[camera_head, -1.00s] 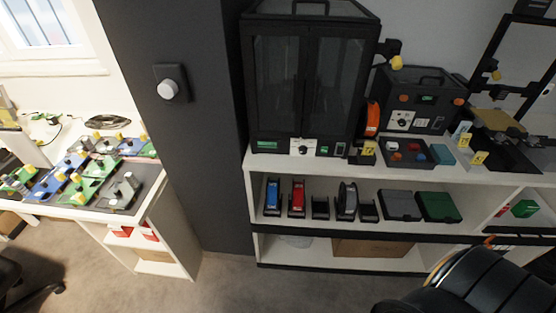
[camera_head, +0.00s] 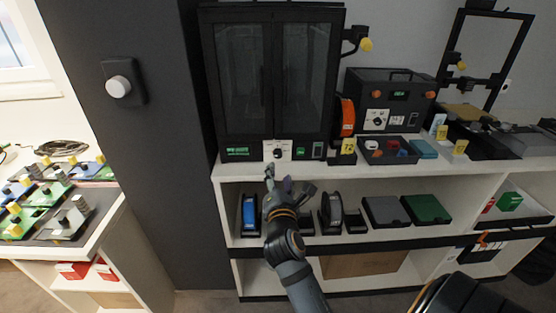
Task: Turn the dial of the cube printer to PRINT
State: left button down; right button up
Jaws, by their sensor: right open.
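A tall black cabinet printer (camera_head: 268,80) with two glazed doors stands on the white shelf unit; I take it as the cube printer. Its base strip carries a green display (camera_head: 238,152) and a white panel with a small round dial (camera_head: 277,152). The dial's markings are too small to read. My right gripper (camera_head: 286,178) is open and empty, just below the dial in the picture and in front of the shelf edge. It appears apart from the dial. My left gripper is out of view.
A smaller black machine (camera_head: 390,98) with its own dial panel stands to the right, beside an orange spool (camera_head: 347,118). A tray (camera_head: 388,151) of coloured blocks sits before it. Spools and boxes fill the lower shelf. A dark column with a round knob (camera_head: 119,87) stands left.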

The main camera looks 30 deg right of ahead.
aim_at(278, 155)
jog(key=x, duration=1)
grip_shut()
